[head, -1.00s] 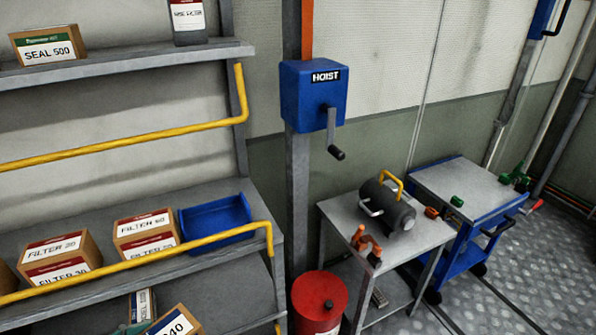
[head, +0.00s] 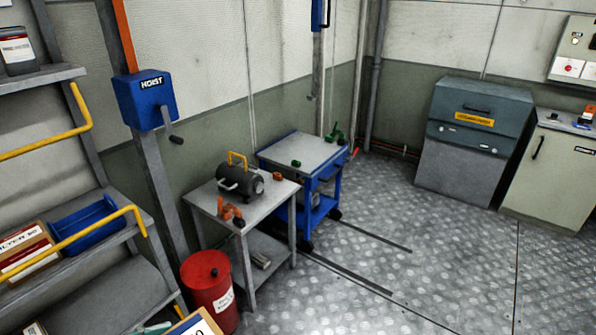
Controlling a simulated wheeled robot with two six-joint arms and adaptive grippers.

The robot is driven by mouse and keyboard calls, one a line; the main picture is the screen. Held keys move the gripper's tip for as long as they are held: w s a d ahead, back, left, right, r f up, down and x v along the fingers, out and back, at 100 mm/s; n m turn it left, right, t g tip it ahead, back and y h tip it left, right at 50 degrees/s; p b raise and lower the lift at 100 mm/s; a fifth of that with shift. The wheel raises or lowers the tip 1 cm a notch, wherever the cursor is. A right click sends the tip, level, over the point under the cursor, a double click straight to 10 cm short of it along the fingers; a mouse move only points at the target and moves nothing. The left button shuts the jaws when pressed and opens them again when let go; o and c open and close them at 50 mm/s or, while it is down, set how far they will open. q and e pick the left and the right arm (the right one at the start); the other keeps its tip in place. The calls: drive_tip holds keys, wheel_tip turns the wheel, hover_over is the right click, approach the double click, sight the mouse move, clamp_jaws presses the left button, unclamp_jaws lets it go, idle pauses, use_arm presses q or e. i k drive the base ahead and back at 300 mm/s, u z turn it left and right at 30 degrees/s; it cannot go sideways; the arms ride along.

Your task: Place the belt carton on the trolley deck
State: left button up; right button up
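The blue trolley stands against the back wall. Its grey deck (head: 290,152) holds a few small green parts, and most of its surface is bare. No carton with a readable belt label shows. A brown carton (head: 196,323) at the bottom edge is cut off, with only part of its white and blue label in view, so I cannot tell if it is the belt carton. Neither of my grippers is in view.
A grey bench (head: 245,211) with a dark cylinder (head: 240,181) stands left of the trolley. A red drum (head: 209,290) stands before it. Shelves with filter cartons (head: 27,250) and a blue bin (head: 86,220) are at left. The floor at right is clear.

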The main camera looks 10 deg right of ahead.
sight(303, 150)
drive_tip(key=z, duration=0.85)
drive_tip(key=i, duration=1.5)
drive_tip(key=z, duration=0.8)
drive_tip(key=i, duration=2.25)
drive_tip(key=u, duration=1.3)
drive_tip(key=i, duration=1.1)
drive_tip(key=u, duration=1.45)
drive_tip(key=i, duration=0.75)
drive_tip(key=u, duration=0.05)
